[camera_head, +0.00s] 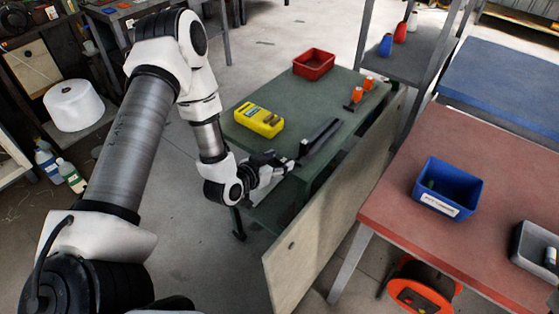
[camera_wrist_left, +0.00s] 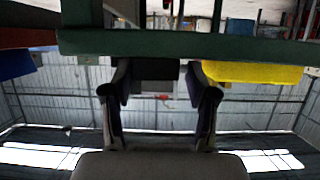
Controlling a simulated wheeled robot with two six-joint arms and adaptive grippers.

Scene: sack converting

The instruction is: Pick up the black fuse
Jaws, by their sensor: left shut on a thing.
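My left gripper (camera_head: 294,163) is at the near edge of the green table, low over its top. In the left wrist view, which looks upside down, the two fingers (camera_wrist_left: 158,88) stand on either side of a dark block (camera_wrist_left: 155,70), apparently the black fuse, and are shut on it. In the head view the gripper hides most of it, and I cannot tell it clearly from the dark fingers. A long black bar (camera_head: 320,137) lies on the green table just beyond the fingertips. My right gripper is not in view.
The green table (camera_head: 290,100) also holds a yellow box (camera_head: 258,121), a red bin (camera_head: 314,64) and orange-topped items (camera_head: 356,95). A pale board (camera_head: 325,235) stands along its right side. A red-topped table (camera_head: 400,190) with a blue bin (camera_head: 447,188) is to the right.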

